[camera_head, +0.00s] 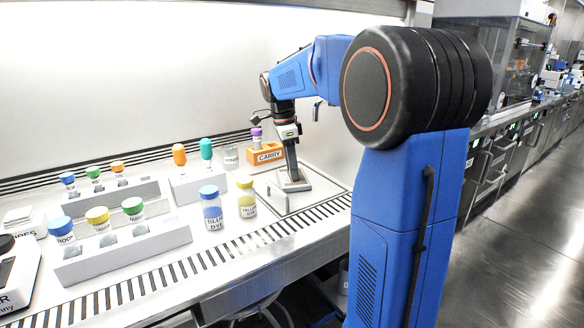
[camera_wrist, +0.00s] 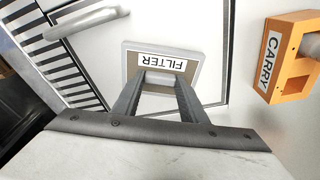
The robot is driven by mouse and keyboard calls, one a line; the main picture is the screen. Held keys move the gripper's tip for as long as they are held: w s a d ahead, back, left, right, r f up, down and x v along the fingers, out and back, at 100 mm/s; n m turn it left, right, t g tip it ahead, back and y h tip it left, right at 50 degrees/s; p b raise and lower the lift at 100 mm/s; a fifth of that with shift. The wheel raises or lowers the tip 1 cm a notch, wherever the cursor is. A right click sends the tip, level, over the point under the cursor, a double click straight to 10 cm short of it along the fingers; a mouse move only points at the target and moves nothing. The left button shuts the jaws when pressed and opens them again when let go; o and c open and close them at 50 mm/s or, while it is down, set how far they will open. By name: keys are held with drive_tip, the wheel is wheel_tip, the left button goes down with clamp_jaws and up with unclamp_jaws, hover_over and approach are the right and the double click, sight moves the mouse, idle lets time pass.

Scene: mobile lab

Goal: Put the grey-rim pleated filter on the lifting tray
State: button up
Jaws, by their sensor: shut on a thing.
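The filter (camera_wrist: 162,62) shows in the wrist view as a flat square with a grey rim, a brownish middle and a white FILTER label. My gripper (camera_wrist: 159,84) is shut on a light part at its near side. In the head view my gripper (camera_head: 291,176) points down at the bench, with the grey filter (camera_head: 298,184) at its tips. I cannot tell whether the filter touches the surface. A white panel with a dark outline (camera_wrist: 212,30) lies below it. A grey bar handle (camera_wrist: 85,22) is beside it. I cannot tell whether this panel is the lifting tray.
An orange CARRY holder (camera_head: 265,154) with a purple-capped vial stands behind my gripper. A blue dye bottle (camera_head: 212,212) and a yellow dye bottle (camera_head: 246,200) stand to the left. White racks (camera_head: 125,250) with capped vials are farther left. A slotted strip runs along the front edge.

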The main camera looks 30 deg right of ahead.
sight(289, 178)
drive_tip(key=shift+f, duration=0.1)
drive_tip(key=o, duration=1.1)
drive_tip(key=shift+w+a+r, duration=0.1)
drive_tip(key=shift+a+r, duration=0.05)
drive_tip(key=shift+r, duration=1.1)
drive_tip(key=shift+w+a+r, duration=0.1)
drive_tip(key=shift+a+r, duration=0.1)
drive_tip(key=shift+r, duration=1.1)
drive_tip(key=shift+a+r, duration=0.15)
drive_tip(key=shift+r, duration=1.1)
drive_tip(key=shift+s, duration=0.1)
